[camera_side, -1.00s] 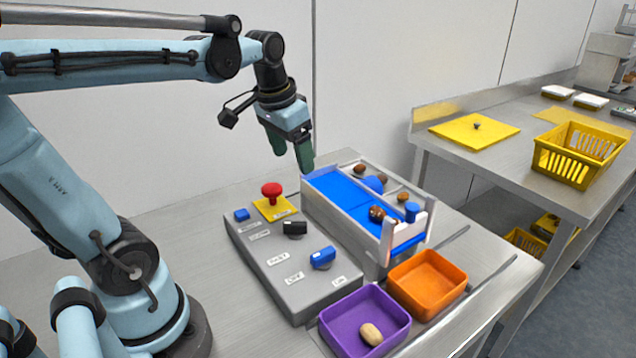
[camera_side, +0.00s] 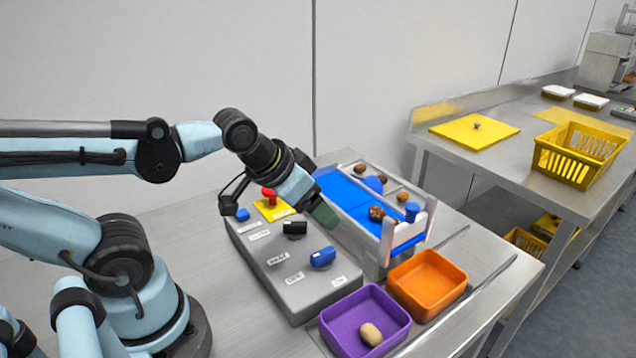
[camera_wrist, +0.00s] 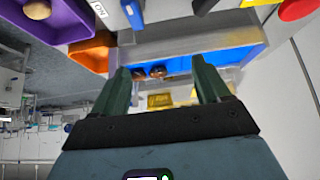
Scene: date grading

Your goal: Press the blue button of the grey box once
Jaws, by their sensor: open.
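The grey box (camera_side: 285,285) lies on the table with its blue button (camera_side: 242,214) at the far left corner, beside the red mushroom button (camera_side: 269,194) on a yellow plate. A black knob (camera_side: 294,228) and a blue knob (camera_side: 322,257) are also on its top. My gripper (camera_side: 325,214) is tilted over the gap between box and conveyor, to the right of the blue button and apart from it. In the wrist view my gripper (camera_wrist: 162,82) has its two green fingers spread with nothing held between them. The blue button cannot be made out there.
The conveyor (camera_side: 350,192) with a blue belt and several dates stands right of the box. A purple tray (camera_side: 333,318) holding one pale date and an orange tray (camera_side: 428,262) are in front. The red button stands high close to the blue one.

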